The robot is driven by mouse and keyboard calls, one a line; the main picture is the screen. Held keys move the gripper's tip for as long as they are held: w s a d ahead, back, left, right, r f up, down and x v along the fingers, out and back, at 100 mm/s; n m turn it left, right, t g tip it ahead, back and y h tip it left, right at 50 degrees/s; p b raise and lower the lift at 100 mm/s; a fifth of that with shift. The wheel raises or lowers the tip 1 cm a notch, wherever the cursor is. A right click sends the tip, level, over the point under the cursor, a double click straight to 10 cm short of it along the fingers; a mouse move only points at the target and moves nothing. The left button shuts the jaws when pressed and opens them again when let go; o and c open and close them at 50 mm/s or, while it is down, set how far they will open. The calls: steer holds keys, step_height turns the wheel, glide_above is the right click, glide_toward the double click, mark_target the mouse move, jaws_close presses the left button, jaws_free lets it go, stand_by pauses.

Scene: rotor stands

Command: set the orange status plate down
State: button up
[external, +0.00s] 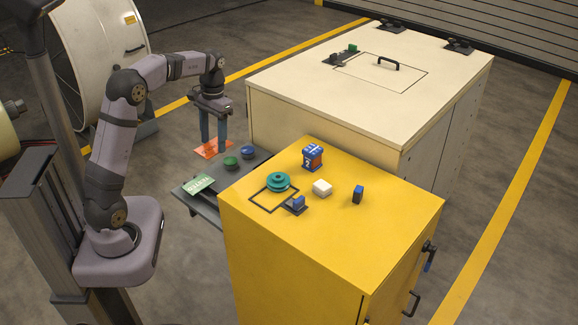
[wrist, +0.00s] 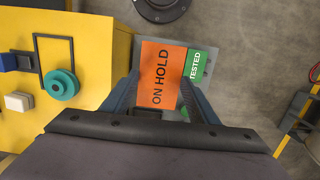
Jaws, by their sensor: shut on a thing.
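The orange status plate (external: 212,149) reads "ON HOLD" in the wrist view (wrist: 162,75). My gripper (external: 213,143) is shut on it and points down. In the external view the plate is near the far end of the grey shelf (external: 198,207) beside the yellow cabinet; I cannot tell how high it is above it. A green plate (external: 198,184) lies on the shelf's near end. It reads "TESTED" in the wrist view (wrist: 198,65), partly hidden behind the orange plate.
A green knob (external: 231,162) and a blue knob (external: 248,152) stand on the shelf. The yellow cabinet (external: 330,240) carries a teal pulley (external: 278,181), a white block (external: 322,187) and several small blue items. A cream cabinet (external: 310,115) stands behind.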

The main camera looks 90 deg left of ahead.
step_height(320, 180, up, 8)
steer(key=w+d+m+p, duration=0.3)
steer(key=w+m+p, duration=0.1)
steer(key=w+m, duration=0.45)
steer(key=m+t+y+p, duration=0.2)
steer(key=m+p, duration=0.7)
steer(key=m, duration=1.9)
glide_above(335, 231)
step_height(335, 231, down, 4)
steer(key=shift+n, duration=0.25)
steer(key=shift+s+d+f+p, duration=0.1)
steer(key=shift+f+p, duration=0.65)
steer(key=shift+f, duration=2)
steer(key=shift+s+f+p, duration=0.1)
steer(key=shift+f+p, duration=0.65)
steer(key=shift+f, duration=2)
